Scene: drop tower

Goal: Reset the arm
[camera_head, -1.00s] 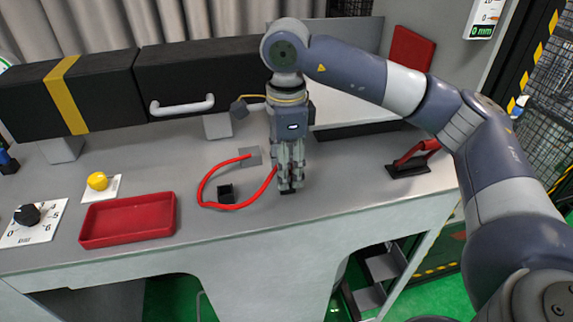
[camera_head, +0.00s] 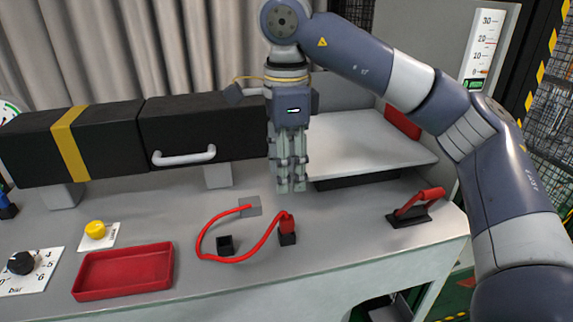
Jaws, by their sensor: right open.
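My right arm (camera_head: 372,70) comes in from the right and bends down at the wrist. My right gripper (camera_head: 291,188) is open and empty. It points down above the bench, behind and above a red plug (camera_head: 287,223) on the end of a red cable (camera_head: 240,259). The plug stands upright in a small black socket (camera_head: 288,239), apart from the fingers. A second black socket (camera_head: 225,245) beside it is empty. My left gripper is not in view.
A red tray (camera_head: 124,271), a yellow button (camera_head: 95,230) and a black dial (camera_head: 21,263) are on the left of the bench. A red lever (camera_head: 420,202) stands at the right. A black box with a white handle (camera_head: 184,157) is behind. A white plate (camera_head: 365,155) lies behind the gripper.

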